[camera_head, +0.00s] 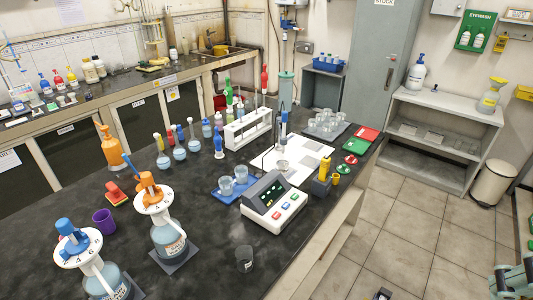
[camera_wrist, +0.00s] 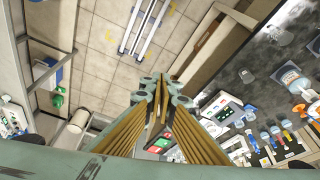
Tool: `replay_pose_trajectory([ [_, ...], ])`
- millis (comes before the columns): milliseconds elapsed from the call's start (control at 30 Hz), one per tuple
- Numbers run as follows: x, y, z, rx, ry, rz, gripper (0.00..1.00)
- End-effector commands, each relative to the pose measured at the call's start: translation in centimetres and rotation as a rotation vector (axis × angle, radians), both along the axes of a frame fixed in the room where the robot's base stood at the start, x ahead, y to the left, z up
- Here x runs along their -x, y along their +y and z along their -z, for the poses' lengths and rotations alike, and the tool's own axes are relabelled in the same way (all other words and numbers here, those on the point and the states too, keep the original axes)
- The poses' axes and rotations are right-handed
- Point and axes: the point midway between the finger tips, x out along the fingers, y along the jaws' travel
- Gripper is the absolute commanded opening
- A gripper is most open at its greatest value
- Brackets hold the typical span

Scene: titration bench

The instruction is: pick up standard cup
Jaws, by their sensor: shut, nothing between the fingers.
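Several clear cups could be the standard cup, and I cannot tell which it is. One clear cup (camera_head: 245,258) stands alone near the bench's front edge; a clear cup (camera_wrist: 247,76) also shows on the bench in the wrist view. Two cups (camera_head: 226,185) stand on a small blue tray (camera_head: 222,196). Several more cups (camera_head: 325,121) stand grouped at the back right, and one cup (camera_head: 282,166) sits on the white panel by the meter. My gripper (camera_wrist: 161,84) is shut and empty, high above the floor beside the bench, apart from all cups.
The meter (camera_head: 272,200) stands between the blue tray and the right bench edge. Large dispenser bottles (camera_head: 168,238) stand at the front left. A white rack (camera_head: 248,127) and several flasks fill the middle.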

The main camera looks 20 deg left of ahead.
Motion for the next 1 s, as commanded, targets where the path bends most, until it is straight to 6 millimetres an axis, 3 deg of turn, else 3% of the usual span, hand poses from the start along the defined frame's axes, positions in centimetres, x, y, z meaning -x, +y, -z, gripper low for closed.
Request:
replay_pose_trajectory([
  [267,0.00,0.00,0.00,0.000,0.000,0.000,0.00],
  [800,0.00,0.00,0.00,0.000,0.000,0.000,0.47],
  [1000,0.00,0.00,0.00,0.000,0.000,0.000,0.47],
])
